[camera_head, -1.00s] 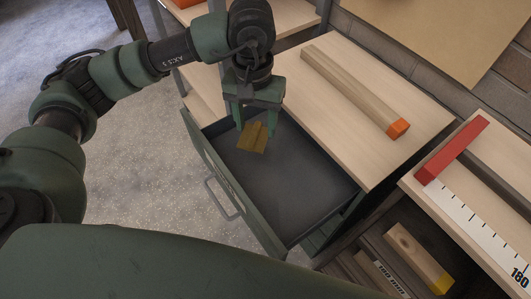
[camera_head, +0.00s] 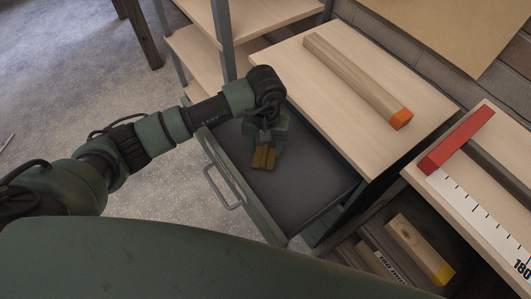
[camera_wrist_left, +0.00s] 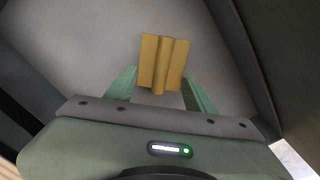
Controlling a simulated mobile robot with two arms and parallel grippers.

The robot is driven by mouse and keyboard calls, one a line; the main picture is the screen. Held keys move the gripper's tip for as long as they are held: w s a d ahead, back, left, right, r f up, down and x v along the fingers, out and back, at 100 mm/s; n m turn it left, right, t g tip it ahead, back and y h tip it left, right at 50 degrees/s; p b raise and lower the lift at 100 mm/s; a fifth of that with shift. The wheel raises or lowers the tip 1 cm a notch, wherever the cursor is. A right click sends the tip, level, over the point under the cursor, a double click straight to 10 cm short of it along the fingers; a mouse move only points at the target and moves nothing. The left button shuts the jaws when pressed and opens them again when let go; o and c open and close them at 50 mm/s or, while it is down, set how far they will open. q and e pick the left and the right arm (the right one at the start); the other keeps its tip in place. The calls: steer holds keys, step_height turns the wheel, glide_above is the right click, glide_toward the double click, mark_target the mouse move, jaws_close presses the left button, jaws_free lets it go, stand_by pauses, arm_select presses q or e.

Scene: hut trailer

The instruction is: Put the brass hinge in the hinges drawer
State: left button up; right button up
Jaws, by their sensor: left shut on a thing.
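The brass hinge (camera_head: 264,157) is a small golden piece with two leaves. My left gripper (camera_head: 266,142) is shut on it, and the hinge is over the floor of the open drawer (camera_head: 312,178), within its walls. In the left wrist view the hinge (camera_wrist_left: 164,63) sits between the green fingertips (camera_wrist_left: 160,88), with the grey drawer floor behind it. I cannot tell whether the hinge touches the drawer floor. The drawer is otherwise empty where it shows. Any label on its front is not readable. My right gripper is not in view.
A wooden bar with an orange end (camera_head: 355,80) lies on the cabinet top (camera_head: 300,62). At right stands a bench with a red block and a ruler (camera_head: 480,215). Timber offcuts (camera_head: 415,246) lie below it. A shelf rack (camera_head: 195,60) stands behind the drawer.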

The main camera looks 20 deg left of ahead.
mark_target(266, 150)
arm_select(q)
step_height(266, 150, down, 4)
steer(key=shift+f, duration=0.1)
steer(key=shift+f, duration=0.15)
steer(key=o, duration=1.2)
steer(key=shift+f, duration=0.1)
steer(key=o, duration=0.4)
steer(key=shift+o, duration=0.2)
